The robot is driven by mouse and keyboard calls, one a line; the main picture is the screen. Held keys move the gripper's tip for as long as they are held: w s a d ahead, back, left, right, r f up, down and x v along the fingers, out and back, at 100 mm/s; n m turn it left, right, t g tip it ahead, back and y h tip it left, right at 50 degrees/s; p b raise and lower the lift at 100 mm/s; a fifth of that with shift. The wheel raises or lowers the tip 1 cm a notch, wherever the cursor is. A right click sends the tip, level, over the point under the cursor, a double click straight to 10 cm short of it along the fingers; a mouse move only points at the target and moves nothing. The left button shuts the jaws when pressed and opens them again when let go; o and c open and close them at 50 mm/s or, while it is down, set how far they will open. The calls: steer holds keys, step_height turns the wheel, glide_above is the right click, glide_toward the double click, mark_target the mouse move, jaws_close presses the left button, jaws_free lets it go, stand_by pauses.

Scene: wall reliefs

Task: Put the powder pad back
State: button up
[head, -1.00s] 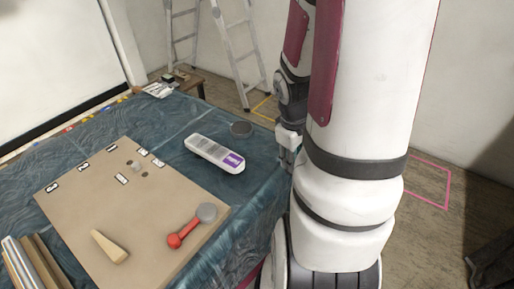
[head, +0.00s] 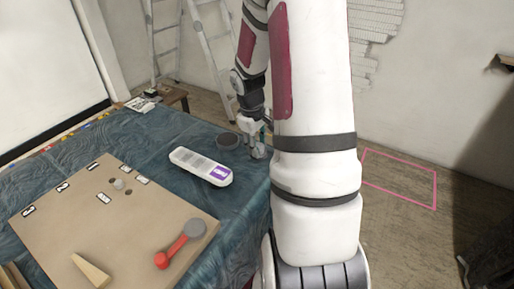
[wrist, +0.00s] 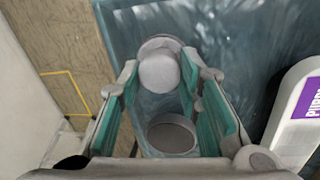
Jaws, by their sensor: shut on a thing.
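My gripper (wrist: 160,75) is shut on a grey round pad with a knob-like top (wrist: 158,73), which shows between the teal finger pads in the wrist view. A paler disc-like rim shows around the pad's far side. In the head view my gripper (head: 258,148) is low over the table's right edge. A dark grey round dish (wrist: 172,138) lies nearer the gripper's base in the wrist view, apart from the pad. Whether the pad touches the cloth, I cannot tell.
A white device with a purple label (head: 201,166) lies left of the gripper. A tan board (head: 135,225) carries a red-handled tool (head: 178,246), a wooden wedge (head: 91,270) and small pieces. The blue cloth-covered table (head: 150,135) has bare room behind the device.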

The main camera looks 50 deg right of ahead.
steer(key=shift+f, duration=0.6)
steer(key=shift+f, duration=0.1)
steer(key=o, duration=1.1)
